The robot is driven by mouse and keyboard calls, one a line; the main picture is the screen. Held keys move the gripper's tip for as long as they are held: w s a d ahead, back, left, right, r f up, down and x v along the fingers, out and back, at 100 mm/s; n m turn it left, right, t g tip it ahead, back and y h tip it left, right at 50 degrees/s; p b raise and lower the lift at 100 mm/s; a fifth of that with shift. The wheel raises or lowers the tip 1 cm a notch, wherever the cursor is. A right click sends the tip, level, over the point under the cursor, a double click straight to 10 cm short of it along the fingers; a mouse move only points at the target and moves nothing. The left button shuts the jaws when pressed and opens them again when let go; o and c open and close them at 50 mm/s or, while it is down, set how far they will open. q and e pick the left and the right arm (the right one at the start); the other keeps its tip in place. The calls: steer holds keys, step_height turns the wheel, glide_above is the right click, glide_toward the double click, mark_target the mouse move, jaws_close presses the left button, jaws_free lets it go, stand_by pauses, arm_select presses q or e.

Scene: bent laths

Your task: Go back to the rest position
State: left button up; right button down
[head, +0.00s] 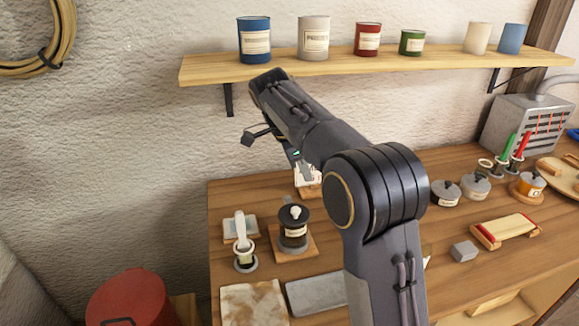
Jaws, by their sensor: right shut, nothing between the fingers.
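My right arm rises from the bottom middle and bends to the upper left, with its forearm in front of the wall. My right gripper (296,158) is partly hidden behind the forearm, above the back left of the wooden workbench (335,262). It is shut and holds nothing. It looks clear of the bench things, though its exact height is hard to tell. My left gripper is out of view.
A wooden shelf (375,66) with several tins is close behind my right wrist. Beneath the arm are a black-lidded jar (293,232), a brush in a pot (243,245) and a grey slab (315,293). A red bin (130,300) stands left. Open wall lies left.

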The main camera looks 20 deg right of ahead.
steer(key=s+d+f+n+t+y, duration=0.25)
steer(key=s+n+y, duration=0.4)
steer(key=s, duration=0.65)
steer(key=s+a+f+n+t, duration=0.2)
steer(key=s+a+n, duration=0.3)
steer(key=s, duration=0.3)
steer(key=s+a+f+n+t+y, duration=0.1)
steer(key=s+a+f+n+t, duration=0.1)
steer(key=s+a+f+n, duration=0.3)
steer(key=s+n, duration=0.2)
steer(key=s, duration=0.1)
steer(key=shift+s+a+f, duration=0.15)
steer(key=shift+s, duration=0.05)
